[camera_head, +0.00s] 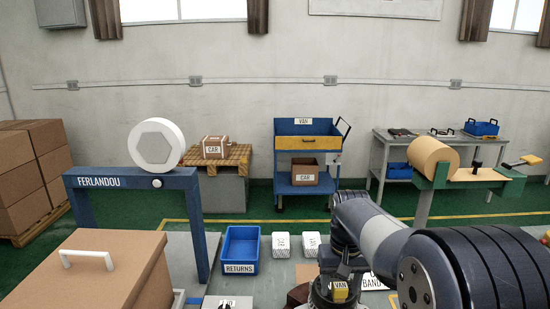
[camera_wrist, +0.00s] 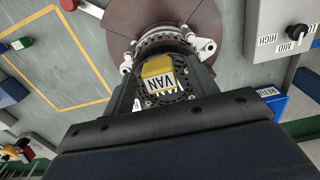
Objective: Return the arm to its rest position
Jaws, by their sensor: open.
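My arm reaches in from the right in the head view, with my gripper (camera_head: 343,268) low over the bench at the bottom. In the wrist view my open gripper (camera_wrist: 164,72) has its dark jaws around or just above an alternator (camera_wrist: 168,40). I cannot tell whether the jaws touch it. The alternator has a yellow tag marked VAN (camera_wrist: 158,67) and sits on a brown round plate (camera_wrist: 120,20). The tag also shows in the head view (camera_head: 340,290). My wrist hides part of the alternator.
A blue RETURNS bin (camera_head: 241,250) and two white boxes (camera_head: 281,245) (camera_head: 311,243) lie left of my gripper. A large cardboard box (camera_head: 100,270) and a blue FERLANDOU frame (camera_head: 130,180) stand left. A grey switch box (camera_wrist: 280,30) is near the plate.

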